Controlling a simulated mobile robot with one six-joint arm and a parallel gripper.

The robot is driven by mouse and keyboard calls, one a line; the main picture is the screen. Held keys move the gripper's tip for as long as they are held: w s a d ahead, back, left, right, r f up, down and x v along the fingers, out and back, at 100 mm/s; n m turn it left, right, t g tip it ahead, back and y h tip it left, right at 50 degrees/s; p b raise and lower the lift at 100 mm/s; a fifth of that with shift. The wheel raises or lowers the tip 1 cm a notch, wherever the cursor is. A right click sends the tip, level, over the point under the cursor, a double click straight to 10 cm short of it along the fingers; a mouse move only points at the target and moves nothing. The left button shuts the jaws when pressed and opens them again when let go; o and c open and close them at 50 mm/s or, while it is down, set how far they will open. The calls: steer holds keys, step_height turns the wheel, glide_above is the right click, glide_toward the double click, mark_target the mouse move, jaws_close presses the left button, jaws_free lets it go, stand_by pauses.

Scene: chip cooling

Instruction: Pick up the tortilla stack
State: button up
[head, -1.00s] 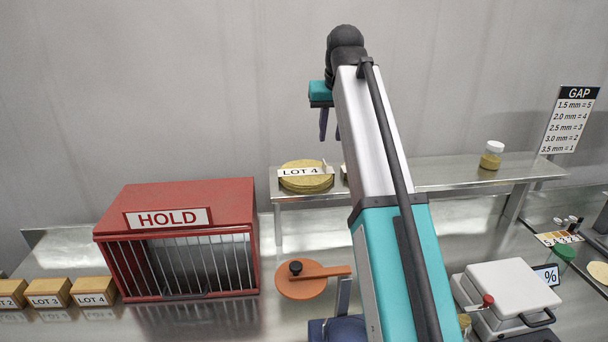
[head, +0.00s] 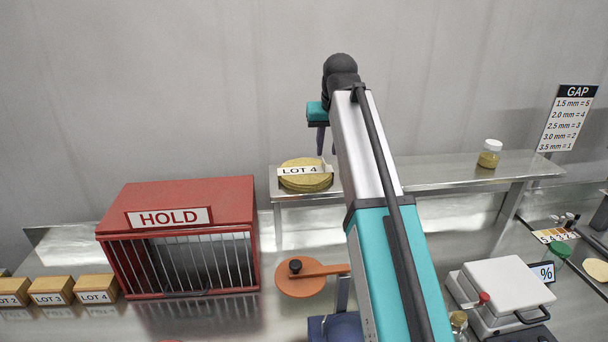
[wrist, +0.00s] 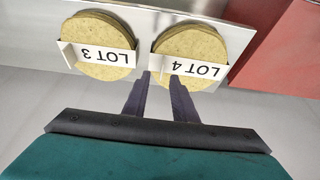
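A round, yellow tortilla stack labelled LOT 4 (head: 308,184) lies on the left end of the raised metal shelf; it also shows in the wrist view (wrist: 193,42). A second stack, labelled LOT 3 (wrist: 97,38), lies beside it in the wrist view; my arm hides it in the head view. My gripper (wrist: 161,78) is open and empty, its two dark fingers pointing at the LOT 4 stack's card. In the head view my gripper (head: 327,153) is above the right part of the LOT 4 stack. I cannot tell whether the fingertips touch the card.
The metal shelf (head: 430,171) carries a small jar (head: 489,154) at right. A red barred HOLD box (head: 190,194) stands at lower left, beside several LOT boxes (head: 51,291). An orange round press (head: 300,277) and a white device (head: 505,285) sit on the counter.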

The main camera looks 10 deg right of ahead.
mark_target(324, 162)
steer(key=shift+w+f, duration=0.1)
steer(key=shift+f, duration=0.05)
steer(key=shift+a+p+x, duration=0.2)
steer(key=shift+p+x, duration=0.95)
steer(key=shift+x, duration=0.1)
steer(key=shift+p+x, duration=0.35)
steer(key=shift+x, duration=0.8)
steer(key=shift+w, duration=0.1)
jaws_close()
